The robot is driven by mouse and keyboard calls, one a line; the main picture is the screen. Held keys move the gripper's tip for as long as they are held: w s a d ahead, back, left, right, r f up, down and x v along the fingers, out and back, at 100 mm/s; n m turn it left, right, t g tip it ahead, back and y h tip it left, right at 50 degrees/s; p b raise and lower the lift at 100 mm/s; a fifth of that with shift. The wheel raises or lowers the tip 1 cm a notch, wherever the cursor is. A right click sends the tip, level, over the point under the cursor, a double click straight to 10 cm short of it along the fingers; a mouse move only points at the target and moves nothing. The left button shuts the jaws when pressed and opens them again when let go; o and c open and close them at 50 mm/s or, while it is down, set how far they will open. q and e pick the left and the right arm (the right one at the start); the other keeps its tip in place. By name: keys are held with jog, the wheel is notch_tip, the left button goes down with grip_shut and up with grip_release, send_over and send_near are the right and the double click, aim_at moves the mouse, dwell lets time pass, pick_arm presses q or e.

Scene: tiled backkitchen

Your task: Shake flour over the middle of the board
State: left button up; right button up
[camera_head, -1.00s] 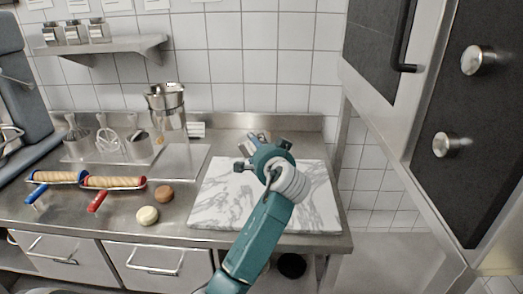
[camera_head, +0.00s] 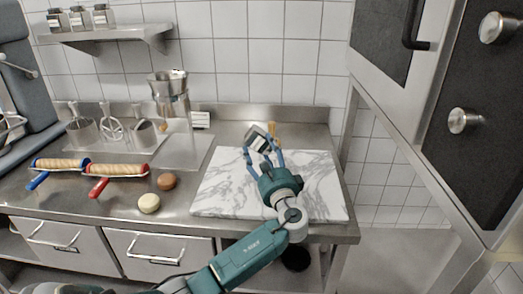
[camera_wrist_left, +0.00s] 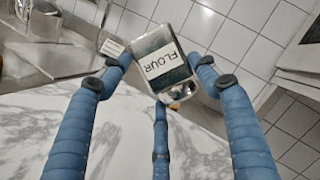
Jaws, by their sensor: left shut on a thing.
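The marble board (camera_head: 215,190), white with grey veins, lies on the steel counter at centre right. My left gripper (camera_head: 263,154) is over the board, its blue fingers closed around the flour shaker (camera_head: 257,137). The shaker is a small metal and glass container held tilted above the back part of the board. In the left wrist view the shaker (camera_wrist_left: 168,62) shows a white FLOUR label between my fingers. No flour can be made out on the visible marble. Part of the board is hidden by my arm. My right gripper is not in view.
Two rolling pins (camera_head: 120,170), a brown ball (camera_head: 166,181) and a pale ball (camera_head: 149,203) lie left of the board. Utensil holders (camera_head: 145,138) and a metal pot (camera_head: 175,105) stand behind. A dark-fronted steel unit (camera_head: 470,110) rises at the right.

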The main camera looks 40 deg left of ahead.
aim_at(261, 139)
pick_arm(q)
notch_tip(261, 139, up, 4)
jog(key=shift+f, duration=0.2)
notch_tip(261, 139, down, 4)
jog(key=shift+f, duration=0.1)
jog(key=shift+r, duration=0.4)
